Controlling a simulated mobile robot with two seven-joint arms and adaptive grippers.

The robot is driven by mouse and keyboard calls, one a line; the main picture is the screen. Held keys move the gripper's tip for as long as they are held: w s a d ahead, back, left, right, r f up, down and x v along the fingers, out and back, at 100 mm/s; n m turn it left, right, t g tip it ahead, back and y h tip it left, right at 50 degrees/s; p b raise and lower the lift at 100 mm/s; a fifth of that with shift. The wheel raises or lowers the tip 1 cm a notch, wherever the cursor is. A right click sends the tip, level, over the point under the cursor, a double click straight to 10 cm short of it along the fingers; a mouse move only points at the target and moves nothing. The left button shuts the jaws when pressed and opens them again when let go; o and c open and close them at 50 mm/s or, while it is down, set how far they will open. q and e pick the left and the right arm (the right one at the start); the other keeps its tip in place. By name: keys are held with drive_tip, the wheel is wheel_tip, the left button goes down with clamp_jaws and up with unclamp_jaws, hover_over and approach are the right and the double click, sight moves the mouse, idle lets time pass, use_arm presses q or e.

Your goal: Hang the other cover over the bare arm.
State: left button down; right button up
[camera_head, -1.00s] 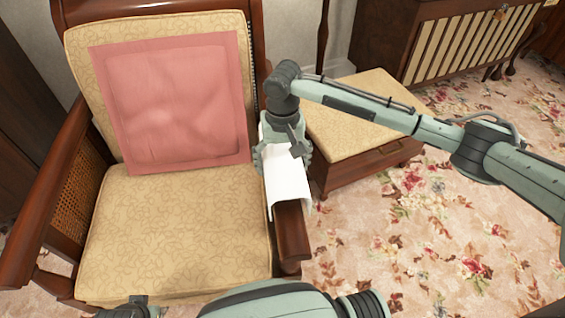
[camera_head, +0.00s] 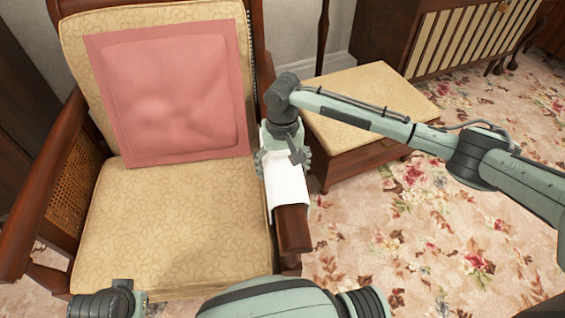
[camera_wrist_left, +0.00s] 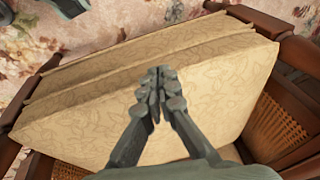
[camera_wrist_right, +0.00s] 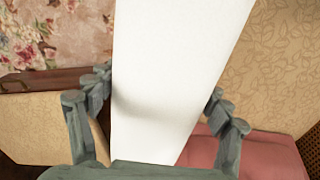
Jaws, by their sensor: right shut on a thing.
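The white cover (camera_head: 287,186) lies along the top of the chair's right-hand wooden arm, and the arm's front end (camera_head: 292,232) sticks out bare beyond it. My right gripper (camera_head: 284,160) is over that arm, shut on the cover. In the right wrist view the cover (camera_wrist_right: 165,80) runs between its widely spaced fingers. Whether the cover touches the wood everywhere is hidden. The chair's left-hand arm (camera_head: 42,165) shows bare wood. My left gripper (camera_wrist_left: 160,80) is shut and empty above the chair seat (camera_wrist_left: 120,110); its wrist shows at the head view's bottom left.
A pink cushion (camera_head: 172,92) leans on the chair back. An upholstered footstool (camera_head: 372,115) stands right of the chair, close to my right forearm. A slatted wooden cabinet (camera_head: 455,40) is behind. Flowered carpet (camera_head: 430,245) is open at right.

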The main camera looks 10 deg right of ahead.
drive_tip(key=shift+f, duration=0.3)
drive_tip(key=o, duration=1.2)
drive_tip(key=shift+r, duration=0.1)
wheel_tip(320, 180, up, 12)
drive_tip(key=shift+f, duration=0.1)
